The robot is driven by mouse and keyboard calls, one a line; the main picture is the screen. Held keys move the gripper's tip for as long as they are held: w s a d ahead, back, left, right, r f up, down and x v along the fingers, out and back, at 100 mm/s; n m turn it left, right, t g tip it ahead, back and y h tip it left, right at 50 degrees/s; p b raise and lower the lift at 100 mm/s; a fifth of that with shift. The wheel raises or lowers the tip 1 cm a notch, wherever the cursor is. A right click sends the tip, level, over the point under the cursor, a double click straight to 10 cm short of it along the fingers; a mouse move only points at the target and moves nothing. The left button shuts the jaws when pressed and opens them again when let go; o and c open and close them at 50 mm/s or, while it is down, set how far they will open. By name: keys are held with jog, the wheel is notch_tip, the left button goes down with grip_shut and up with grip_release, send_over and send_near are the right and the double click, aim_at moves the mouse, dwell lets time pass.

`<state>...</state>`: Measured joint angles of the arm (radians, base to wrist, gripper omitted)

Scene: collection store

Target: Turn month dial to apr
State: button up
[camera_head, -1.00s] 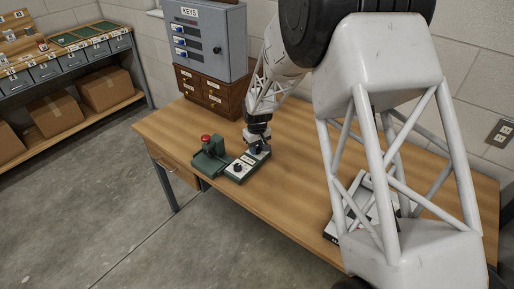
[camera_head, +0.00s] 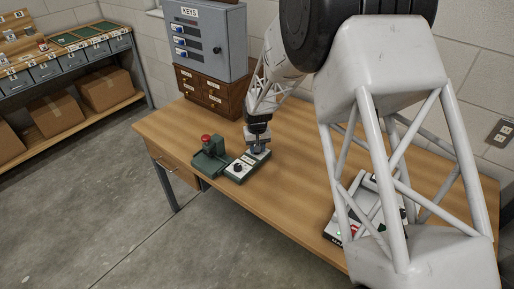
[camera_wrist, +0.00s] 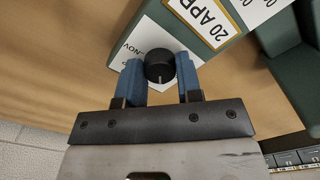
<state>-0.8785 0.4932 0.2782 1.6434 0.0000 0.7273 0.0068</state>
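The month dial is a black round knob (camera_wrist: 160,67) with a pale pointer line, on a white plate of a green device (camera_head: 237,170). Part of its printed scale, with "NOV", shows beside it in the wrist view. A yellow-framed window (camera_wrist: 205,18) on the device reads "20 APR". My gripper (camera_wrist: 160,72) has its two blue fingers on either side of the knob, very close to it; I cannot tell whether they touch it. In the head view my gripper (camera_head: 258,147) is low over the device's far right end and hides this knob.
A second black knob (camera_head: 238,167) sits at the device's near end. A green block with a red button (camera_head: 206,138) stands to its left. A wooden drawer cabinet (camera_head: 211,92) is behind. A pale device (camera_head: 362,213) lies at the right, partly behind my arm. The table's front middle is clear.

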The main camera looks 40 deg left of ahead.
jog(key=o, duration=0.4)
jog(key=shift+o, duration=0.2)
jog(key=shift+r, duration=3.9)
